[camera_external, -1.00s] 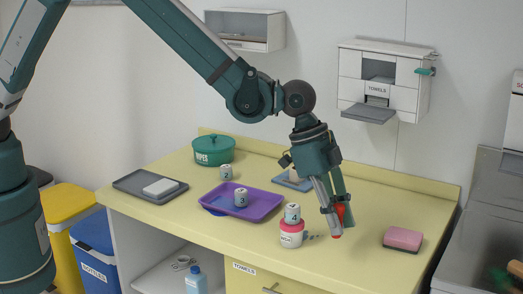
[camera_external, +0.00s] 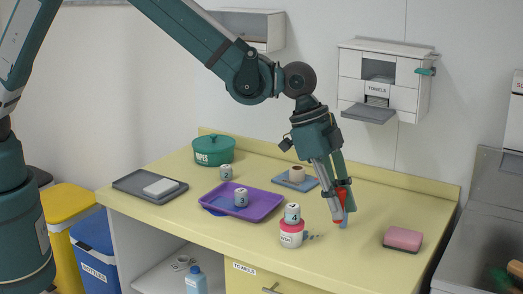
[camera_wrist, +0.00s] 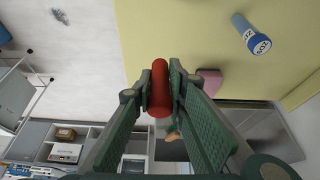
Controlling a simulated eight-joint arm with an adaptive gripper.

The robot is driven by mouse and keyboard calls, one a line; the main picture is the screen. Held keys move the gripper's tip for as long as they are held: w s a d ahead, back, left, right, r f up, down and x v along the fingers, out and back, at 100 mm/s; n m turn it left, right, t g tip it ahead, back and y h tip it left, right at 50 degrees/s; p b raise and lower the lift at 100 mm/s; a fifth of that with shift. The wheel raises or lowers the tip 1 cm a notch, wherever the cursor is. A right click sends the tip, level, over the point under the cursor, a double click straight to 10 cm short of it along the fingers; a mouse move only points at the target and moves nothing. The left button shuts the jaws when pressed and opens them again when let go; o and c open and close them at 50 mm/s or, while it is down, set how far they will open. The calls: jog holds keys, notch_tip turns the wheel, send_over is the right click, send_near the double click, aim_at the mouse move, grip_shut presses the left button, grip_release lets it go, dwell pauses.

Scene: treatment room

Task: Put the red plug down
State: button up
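The red plug (camera_external: 340,193) is a small red cylinder. It sits between the fingers of my gripper (camera_external: 338,208), above the right part of the yellow counter (camera_external: 365,262). In the wrist view the red plug (camera_wrist: 160,85) is pinched between the two fingertips (camera_wrist: 160,98), with a finger against each side. Its lower end appears clear of the counter in the external view. A blue-capped tube (camera_wrist: 250,35) shows on the yellow surface in the wrist view; a bit of blue (camera_external: 343,225) shows just below my fingertips in the external view.
The pink sponge (camera_external: 403,238) lies to the right. A purple tray (camera_external: 262,208), blue-grey tray (camera_external: 305,184) and green pot (camera_external: 213,150) stand farther left. Counter between jar and sponge is mostly bare.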

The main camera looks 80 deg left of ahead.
aim_at(335, 187)
notch_tip(335, 187, up, 5)
jog(key=shift+r, duration=0.1)
jog(key=shift+s+a, duration=0.2)
jog(key=shift+a, duration=0.05)
jog(key=s+a+n+y+b, duration=0.25)
jog(key=s+a+n, duration=0.75)
jog(key=s+a, duration=0.65)
jog(key=s+a+n+y+b, duration=0.1)
jog(key=s+a+n+y, duration=0.3)
jog(key=s+a+n, duration=0.9)
jog(key=s+a+f+m, duration=0.2)
jog(key=a+f+m, duration=0.1)
jog(key=a+f, duration=0.2)
jog(key=shift+s+a+m+g, duration=0.15)
jog(key=shift+s+m+g, duration=0.15)
jog(key=shift+g, duration=0.1)
jog(key=shift+f, duration=0.1)
jog(key=shift+f, duration=2.8)
